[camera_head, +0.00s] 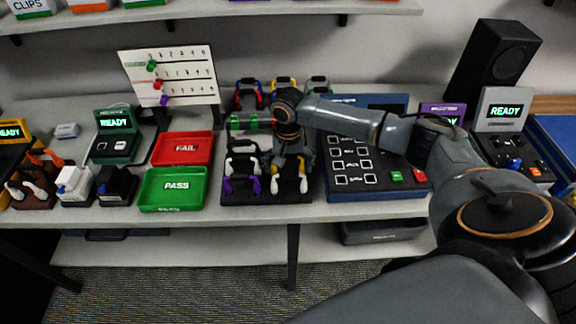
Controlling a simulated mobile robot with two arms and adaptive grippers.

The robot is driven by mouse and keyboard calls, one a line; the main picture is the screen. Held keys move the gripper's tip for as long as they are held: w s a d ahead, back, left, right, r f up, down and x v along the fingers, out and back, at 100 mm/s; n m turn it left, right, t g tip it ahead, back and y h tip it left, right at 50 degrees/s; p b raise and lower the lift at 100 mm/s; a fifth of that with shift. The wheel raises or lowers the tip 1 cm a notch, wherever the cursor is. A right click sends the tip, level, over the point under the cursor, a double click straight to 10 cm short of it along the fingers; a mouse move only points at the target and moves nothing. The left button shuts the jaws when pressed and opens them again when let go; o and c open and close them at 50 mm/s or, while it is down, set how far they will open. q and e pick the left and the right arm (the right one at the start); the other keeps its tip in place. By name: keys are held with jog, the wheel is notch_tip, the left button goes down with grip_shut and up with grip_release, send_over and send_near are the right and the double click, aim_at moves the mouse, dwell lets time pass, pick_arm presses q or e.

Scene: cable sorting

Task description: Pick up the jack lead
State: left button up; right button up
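Several looped leads stand in a dark rack (262,198) at the middle of the table. In its front row are a white-and-purple lead (243,168) and a white-and-yellow lead (289,182). Behind are a red-and-blue lead (249,93), a yellow-topped lead (283,83) and a green-topped lead (319,87). I cannot tell which one is the jack lead. My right gripper (289,160) points down over the rack, just behind and above the white-and-yellow lead. Its fingertips are small and dark, so contact and opening are unclear. My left gripper is out of view.
A red FAIL tray (183,134) and a green PASS tray (145,206) stand left of the rack. A blue keypad panel (377,190) stands close on its right. A green bar (248,121) lies across the rack's middle. A whiteboard (190,97) stands behind the trays.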

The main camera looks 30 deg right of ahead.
jog(key=c, duration=0.6)
notch_tip(320, 180, up, 10)
jog(key=shift+f+b, duration=0.25)
jog(key=shift+b, duration=0.5)
jog(key=shift+r+p, duration=0.4)
jog(key=shift+r, duration=0.2)
jog(key=shift+r+p, duration=1.2)
jog(key=shift+p, duration=1.1)
